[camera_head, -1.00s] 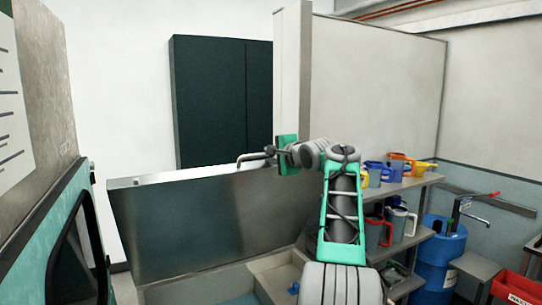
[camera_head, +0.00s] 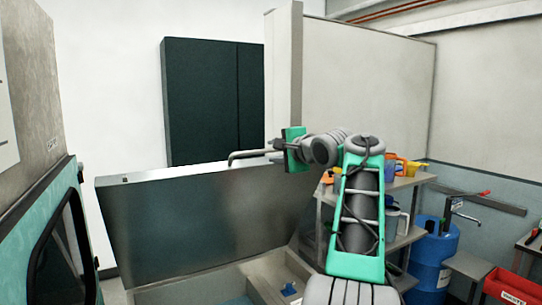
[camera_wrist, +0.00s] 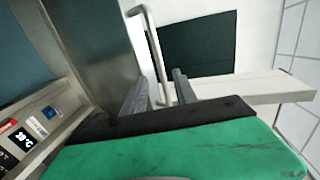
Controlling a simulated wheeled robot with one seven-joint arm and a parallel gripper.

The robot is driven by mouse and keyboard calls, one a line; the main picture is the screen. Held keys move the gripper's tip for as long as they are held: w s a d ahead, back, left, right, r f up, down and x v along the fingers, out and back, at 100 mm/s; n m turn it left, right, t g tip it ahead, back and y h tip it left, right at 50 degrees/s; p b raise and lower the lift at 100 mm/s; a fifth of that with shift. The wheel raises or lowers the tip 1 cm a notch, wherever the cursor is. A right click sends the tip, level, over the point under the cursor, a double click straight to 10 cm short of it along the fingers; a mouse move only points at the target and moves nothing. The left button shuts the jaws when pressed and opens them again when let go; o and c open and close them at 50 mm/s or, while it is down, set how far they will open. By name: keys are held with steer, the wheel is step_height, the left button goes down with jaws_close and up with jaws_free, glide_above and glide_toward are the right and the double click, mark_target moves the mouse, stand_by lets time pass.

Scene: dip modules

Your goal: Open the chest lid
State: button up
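The chest lid (camera_head: 200,225) is a large grey metal panel standing raised and steeply tilted behind the chest's open top (camera_head: 195,290). A bent bar handle (camera_head: 248,154) sticks up at its upper edge; in the wrist view the handle (camera_wrist: 151,45) runs down towards the space between my fingers. My gripper (camera_head: 275,150) is at the right end of the handle. In the wrist view, my gripper (camera_wrist: 160,90) has its two fingers apart, with the bar's lower end between them and gaps showing beside it. The lid (camera_wrist: 90,45) fills the wrist view's upper left.
A shelf (camera_head: 405,182) with colourful jugs and a blue barrel (camera_head: 432,250) stand at the right. A teal-framed machine (camera_head: 60,240) is close at the left. A dark panel (camera_head: 210,100) is on the back wall.

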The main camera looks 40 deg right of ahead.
steer(key=a+f+b, duration=0.2)
steer(key=f+b, duration=0.1)
steer(key=b, duration=0.1)
steer(key=s+a+f+b, duration=0.1)
steer(key=f+b, duration=0.2)
steer(key=b, duration=0.1)
steer(key=s+a+f+b, duration=0.1)
steer(key=a+f+b, duration=0.1)
steer(key=f+b, duration=0.1)
steer(key=shift+s+a+f+b, duration=0.1)
steer(key=shift+a+b, duration=0.25)
steer(key=shift+b, duration=0.4)
jaws_close()
steer(key=t+h+b, duration=0.2)
steer(key=t+b, duration=0.3)
steer(key=t, duration=0.3)
glide_toward(247, 171)
steer(key=p+x, duration=0.5)
steer(key=x, duration=0.2)
steer(key=shift+f, duration=0.15)
